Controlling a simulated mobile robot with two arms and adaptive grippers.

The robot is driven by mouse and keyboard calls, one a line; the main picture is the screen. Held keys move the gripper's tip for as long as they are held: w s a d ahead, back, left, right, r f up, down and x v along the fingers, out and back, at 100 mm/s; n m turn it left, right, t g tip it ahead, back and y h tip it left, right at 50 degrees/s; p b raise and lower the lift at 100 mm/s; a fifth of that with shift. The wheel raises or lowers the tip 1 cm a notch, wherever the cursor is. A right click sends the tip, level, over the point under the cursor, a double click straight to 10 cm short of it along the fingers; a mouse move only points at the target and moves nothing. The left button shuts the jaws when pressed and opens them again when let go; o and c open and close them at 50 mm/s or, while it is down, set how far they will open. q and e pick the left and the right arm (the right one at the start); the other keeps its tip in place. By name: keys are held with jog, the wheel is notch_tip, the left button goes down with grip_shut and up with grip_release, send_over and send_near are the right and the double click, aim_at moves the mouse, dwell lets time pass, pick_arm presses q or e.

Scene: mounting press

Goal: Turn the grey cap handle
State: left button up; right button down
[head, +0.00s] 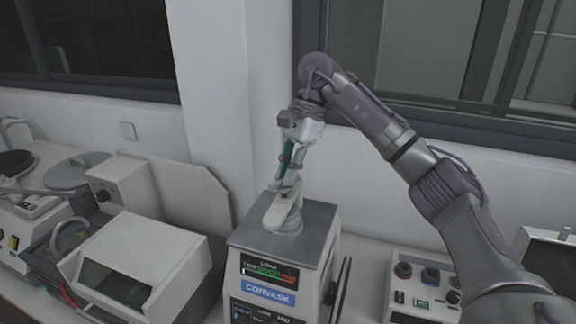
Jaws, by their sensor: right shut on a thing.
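The mounting press (267,290) stands in the middle of the bench, with a grey top plate and a lit display on its front. The light grey cap handle (283,212) rises from the top plate. My right gripper (290,187) points down from above and is shut on the upper part of the handle. The fingers hide part of the handle, so its exact angle is hard to tell. My left gripper is not in view.
A white boxy machine (140,264) with a dark window stands close on the left. A control box with knobs (424,285) is on the right. A wall and windows are behind the press.

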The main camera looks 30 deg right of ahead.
jog(key=n+p, duration=0.1)
jog(key=n, duration=0.1)
jog(key=n+g+p, duration=0.1)
jog(key=shift+w+r+n+h, duration=0.2)
jog(key=shift+n+h, duration=0.1)
jog(key=shift+n, duration=0.1)
jog(key=shift+n+g, duration=0.4)
jog(key=shift+n, duration=0.5)
jog(key=shift+w+a+f+n+g+h+p, duration=0.1)
jog(key=shift+n+g+h+p, duration=0.35)
jog(key=shift+n, duration=0.35)
jog(key=n+h, duration=0.1)
jog(key=n, duration=0.1)
jog(key=n+h, duration=0.1)
jog(key=n, duration=0.2)
jog(key=shift+a+n+g, duration=0.2)
jog(key=shift+n+g, duration=0.1)
jog(key=shift+g, duration=0.05)
jog(key=n+h, duration=0.1)
jog(key=n, duration=0.2)
jog(key=n+h, duration=0.1)
jog(key=n, duration=0.1)
jog(key=shift+a+f+n, duration=0.1)
jog(key=shift+a+n, duration=0.1)
jog(key=shift+n, duration=0.2)
jog(key=c, duration=1.2)
grip_release()
